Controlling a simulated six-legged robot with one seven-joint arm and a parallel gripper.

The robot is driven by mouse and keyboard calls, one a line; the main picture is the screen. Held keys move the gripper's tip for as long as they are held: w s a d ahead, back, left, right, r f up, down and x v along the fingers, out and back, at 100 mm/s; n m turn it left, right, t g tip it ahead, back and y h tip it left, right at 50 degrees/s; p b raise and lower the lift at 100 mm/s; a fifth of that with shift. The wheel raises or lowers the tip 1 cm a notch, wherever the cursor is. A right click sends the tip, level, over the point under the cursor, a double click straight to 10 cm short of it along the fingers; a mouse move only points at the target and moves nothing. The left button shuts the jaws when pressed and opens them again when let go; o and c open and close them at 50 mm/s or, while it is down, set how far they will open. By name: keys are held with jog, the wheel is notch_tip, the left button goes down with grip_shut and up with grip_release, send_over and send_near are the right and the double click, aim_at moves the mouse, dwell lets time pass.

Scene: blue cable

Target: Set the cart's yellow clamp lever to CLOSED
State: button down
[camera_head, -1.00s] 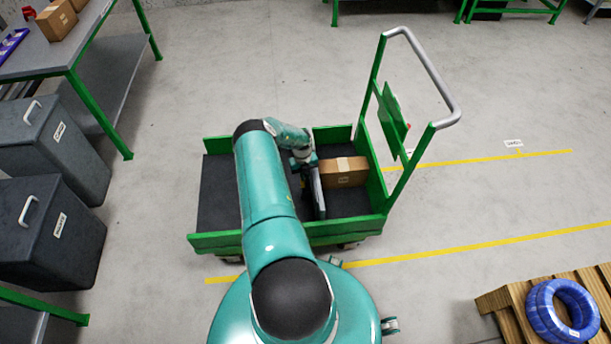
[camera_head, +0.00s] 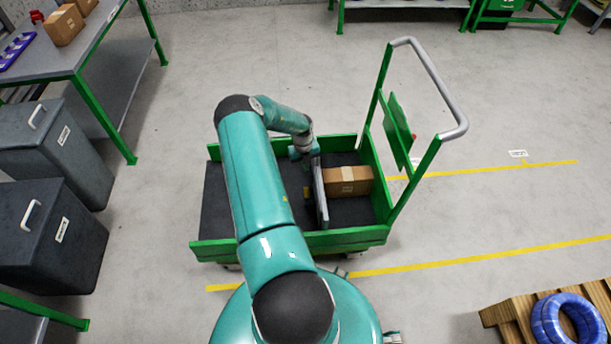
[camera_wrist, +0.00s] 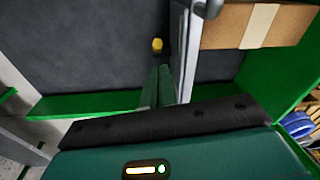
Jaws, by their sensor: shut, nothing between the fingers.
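The cart (camera_head: 335,238) is green with a dark deck and a silver push handle at the right. A small yellow knob, apparently the end of the clamp lever (camera_wrist: 157,45), sits beside a grey upright panel (camera_wrist: 185,60) on the deck; a yellow spot of it also shows in the head view (camera_head: 307,191). The lever's setting cannot be read. My gripper (camera_wrist: 158,80) is shut and empty, with its fingertips just short of the knob in the wrist view. In the head view my arm hides part of the deck; whether the fingers touch the lever is unclear.
A cardboard box (camera_head: 348,181) stands on the deck right of the panel. Grey bins (camera_head: 45,235) and a workbench (camera_head: 60,55) are at the left. A pallet (camera_head: 510,315) with a blue cable coil (camera_head: 567,322) is at the lower right. Floor behind the cart is clear.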

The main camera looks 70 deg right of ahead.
jog(key=shift+s+r, duration=0.15)
jog(key=shift+r, duration=1.2)
jog(key=shift+r, duration=0.1)
jog(key=w+a+r+n+t, duration=0.1)
jog(key=w+a+r+n, duration=0.65)
jog(key=w+r, duration=0.4)
jog(key=w+a+r+n+t, duration=0.2)
jog(key=w+a+r+n, duration=0.5)
jog(key=r, duration=0.7)
jog(key=w+a+r+n, duration=0.45)
jog(key=a+r, duration=0.35)
jog(key=a, duration=0.3)
jog(key=s+a+r+n+t, duration=0.1)
jog(key=s+a+r+n, duration=0.1)
jog(key=a+r+n, duration=0.65)
jog(key=s+a+r+n+t, duration=0.15)
jog(key=a+r+n, duration=0.3)
jog(key=a, duration=0.65)
jog(key=s+a+r+n+t, duration=0.1)
jog(key=s+a+r+n, duration=0.2)
jog(key=s+a+n, duration=1)
jog(key=shift+r+n, duration=0.35)
jog(key=shift+n, duration=0.45)
